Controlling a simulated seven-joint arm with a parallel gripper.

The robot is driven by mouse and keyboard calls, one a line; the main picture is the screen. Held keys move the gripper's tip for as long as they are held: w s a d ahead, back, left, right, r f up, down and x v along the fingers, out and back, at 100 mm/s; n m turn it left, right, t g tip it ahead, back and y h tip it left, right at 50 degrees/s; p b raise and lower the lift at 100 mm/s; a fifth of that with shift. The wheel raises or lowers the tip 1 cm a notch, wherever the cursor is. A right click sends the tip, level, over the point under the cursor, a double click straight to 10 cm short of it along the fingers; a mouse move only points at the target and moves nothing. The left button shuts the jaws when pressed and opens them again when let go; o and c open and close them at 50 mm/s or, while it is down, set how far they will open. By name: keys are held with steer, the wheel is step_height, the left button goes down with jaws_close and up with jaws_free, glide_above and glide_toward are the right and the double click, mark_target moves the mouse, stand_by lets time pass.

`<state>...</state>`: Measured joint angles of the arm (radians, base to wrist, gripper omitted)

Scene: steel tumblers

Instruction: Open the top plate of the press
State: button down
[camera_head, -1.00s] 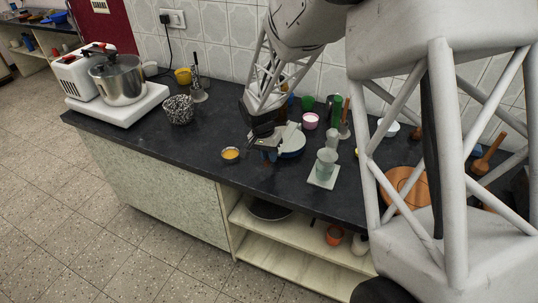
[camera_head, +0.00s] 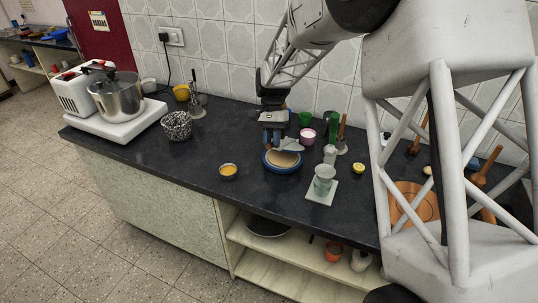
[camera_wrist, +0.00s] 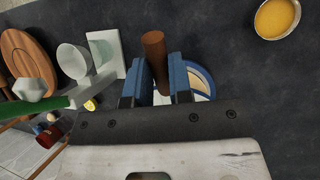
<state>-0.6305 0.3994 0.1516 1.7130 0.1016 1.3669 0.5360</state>
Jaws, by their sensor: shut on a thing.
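The press is a round thing with a blue rim (camera_head: 281,171) and a tan inner face, on the dark counter right of the bowl of yellow food. Its rim also shows in the wrist view (camera_wrist: 207,76), beside my right finger. My gripper (camera_head: 272,143) is over the far left part of the press. In the wrist view its blue fingers (camera_wrist: 161,80) are shut around a brown wooden handle (camera_wrist: 153,45). A pale grey piece (camera_head: 290,144) stands tilted at the press's far side, perhaps the top plate; my gripper hides part of it.
The small bowl of yellow food (camera_head: 228,171) is left of the press. The counter's front left is clear.

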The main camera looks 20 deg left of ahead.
steer(key=w+r+g, duration=0.5)
steer(key=w+r, duration=0.2)
steer(key=w, duration=0.2)
steer(key=shift+w+r+n+g+h, duration=0.25)
steer(key=shift+r+n+g+h, duration=0.05)
steer(key=shift+r, duration=0.05)
steer(key=c, duration=1)
jaws_free()
steer(key=shift+c, duration=0.2)
steer(key=shift+r, duration=0.1)
steer(key=shift+r, duration=1.4)
steer(key=shift+r, duration=0.2)
steer(key=s+d+r, duration=0.1)
steer(key=s+d, duration=0.7)
steer(key=s, duration=0.5)
steer(key=shift+s+d+r, duration=0.25)
steer(key=shift+d, duration=0.1)
